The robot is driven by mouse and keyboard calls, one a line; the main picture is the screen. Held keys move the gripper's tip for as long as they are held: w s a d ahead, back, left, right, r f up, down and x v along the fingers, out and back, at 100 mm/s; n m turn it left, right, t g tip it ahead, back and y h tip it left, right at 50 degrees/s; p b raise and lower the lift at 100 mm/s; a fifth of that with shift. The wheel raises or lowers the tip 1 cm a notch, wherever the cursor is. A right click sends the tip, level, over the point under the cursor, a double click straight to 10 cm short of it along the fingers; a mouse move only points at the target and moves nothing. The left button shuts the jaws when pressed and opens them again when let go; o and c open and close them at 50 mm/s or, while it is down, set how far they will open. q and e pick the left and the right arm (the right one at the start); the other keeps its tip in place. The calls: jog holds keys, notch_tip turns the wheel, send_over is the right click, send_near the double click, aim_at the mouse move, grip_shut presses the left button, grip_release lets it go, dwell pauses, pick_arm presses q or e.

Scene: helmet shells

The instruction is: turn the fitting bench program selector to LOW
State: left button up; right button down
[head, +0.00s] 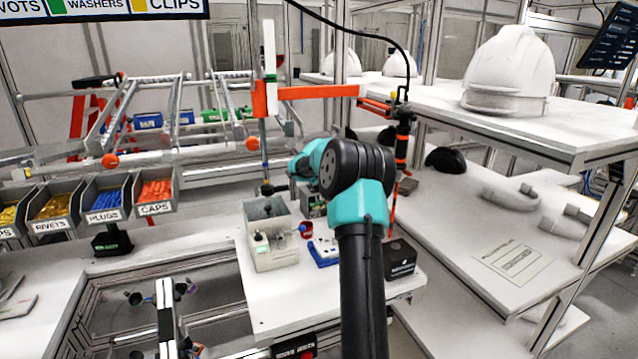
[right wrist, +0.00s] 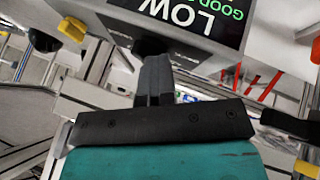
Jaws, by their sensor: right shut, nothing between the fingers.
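In the right wrist view, a dark panel (right wrist: 208,14) shows upside-down text, a large white "LOW" and a green word that seems to begin "GOOD", cut by the frame edge. A round black knob (right wrist: 150,46), apparently the selector, sits below the panel. My right gripper (right wrist: 156,62) is shut and empty, its fingertips at the knob's edge; I cannot tell whether they touch. The knob's pointer and markings are not readable. In the head view my right arm's teal and black links cover its gripper and part of the bench. My left gripper is not in view.
In the head view, a grey open box (head: 272,240), a blue-and-white device (head: 323,252) and a black box (head: 400,258) stand close around my right arm. Parts bins (head: 104,208) are at the left. A white helmet (head: 510,70) stands on the right shelf.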

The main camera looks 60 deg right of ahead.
jog(key=shift+s, duration=0.25)
jog(key=shift+a, duration=0.4)
jog(key=a, duration=0.2)
jog(key=a+r, duration=0.1)
jog(key=shift+w+a, duration=0.25)
jog(key=shift+a, duration=0.05)
jog(key=v, duration=0.9)
jog(key=shift+s+d+f, duration=0.1)
jog(key=shift+s+d, duration=0.05)
jog(key=shift+s, duration=0.1)
jog(key=shift+s+d+n+t+y, duration=0.15)
jog(key=shift+n+t+y, duration=0.1)
jog(key=shift+n, duration=0.3)
jog(key=shift+s+a+n+t+y, duration=0.15)
jog(key=shift+n+t, duration=0.15)
jog(key=shift+n, duration=0.2)
jog(key=shift+s+d+n+t+y, duration=0.15)
jog(key=shift+n+t+y, duration=0.1)
jog(key=shift+n, duration=0.3)
